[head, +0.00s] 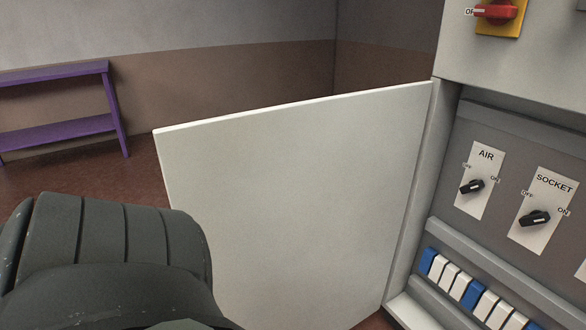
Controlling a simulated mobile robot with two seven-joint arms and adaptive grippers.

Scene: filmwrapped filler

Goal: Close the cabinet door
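The cabinet door (290,200) is a plain pale grey-white panel, standing wide open. It is hinged at the right, along the left edge of the cabinet (512,62), and reaches out to the left. A dark ribbed part of my own arm (110,245) fills the lower left and hides the door's lower left part. I cannot tell whether it touches the door. Neither gripper's fingers show.
Inside the cabinet are an AIR switch (472,186), a SOCKET switch (535,218) and a row of blue and white blocks (460,288). A red knob (496,12) sits above. A purple shelf (55,133) stands at the far left, with bare floor beside it.

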